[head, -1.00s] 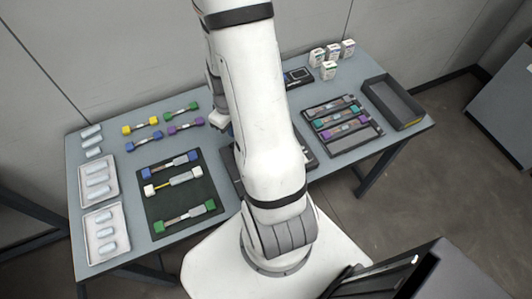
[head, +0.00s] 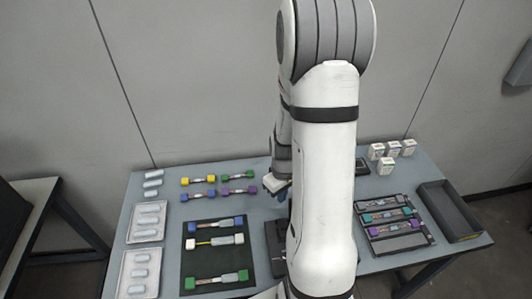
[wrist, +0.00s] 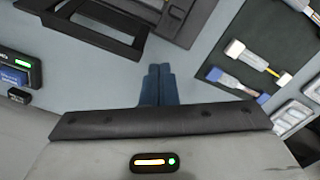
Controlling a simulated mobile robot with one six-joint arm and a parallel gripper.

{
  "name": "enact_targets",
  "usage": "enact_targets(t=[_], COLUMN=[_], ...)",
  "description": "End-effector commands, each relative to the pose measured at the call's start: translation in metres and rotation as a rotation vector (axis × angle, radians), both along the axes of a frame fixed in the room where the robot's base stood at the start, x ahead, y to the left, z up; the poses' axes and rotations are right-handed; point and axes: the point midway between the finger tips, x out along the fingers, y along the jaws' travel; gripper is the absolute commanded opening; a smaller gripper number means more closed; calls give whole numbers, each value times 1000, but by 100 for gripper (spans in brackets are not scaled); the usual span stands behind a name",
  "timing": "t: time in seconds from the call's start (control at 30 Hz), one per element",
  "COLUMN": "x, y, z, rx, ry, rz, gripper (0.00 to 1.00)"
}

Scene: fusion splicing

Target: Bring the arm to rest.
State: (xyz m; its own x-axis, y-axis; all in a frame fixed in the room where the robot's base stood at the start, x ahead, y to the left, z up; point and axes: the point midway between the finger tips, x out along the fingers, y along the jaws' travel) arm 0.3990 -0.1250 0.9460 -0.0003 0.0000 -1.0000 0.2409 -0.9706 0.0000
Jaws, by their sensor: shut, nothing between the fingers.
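My arm (head: 325,185) stands upright in the middle of the head view and hides part of the table. My gripper shows in the wrist view (wrist: 157,72), its two dark blue fingers together with nothing between them. In the head view the gripper (head: 281,193) is partly hidden behind my arm, over the middle of the table (head: 172,205). In the wrist view the fingers point over bare grey tabletop, between a dark frame and a dark mat, and touch nothing that I can see.
Left of my arm is a dark mat (head: 205,264) with blue-, white- and green-ended pieces. Further left are white trays (head: 126,284). On the right are a dark rack (head: 397,245), an open dark bin (head: 462,236) and several small boxes (head: 376,151). A dark device sits behind my arm.

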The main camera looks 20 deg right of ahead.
Motion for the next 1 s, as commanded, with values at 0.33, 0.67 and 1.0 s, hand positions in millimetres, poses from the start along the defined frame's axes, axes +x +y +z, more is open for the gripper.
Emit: enact_targets(t=[0.33, 0.67, 1.0], x=[3, -19, -77], y=[14, 68, 114], z=[32, 133, 203], rx=[-12, -20, 14], ry=[-38, -159, -272], rz=[-19, -108, -199], gripper=[0, 0, 0])
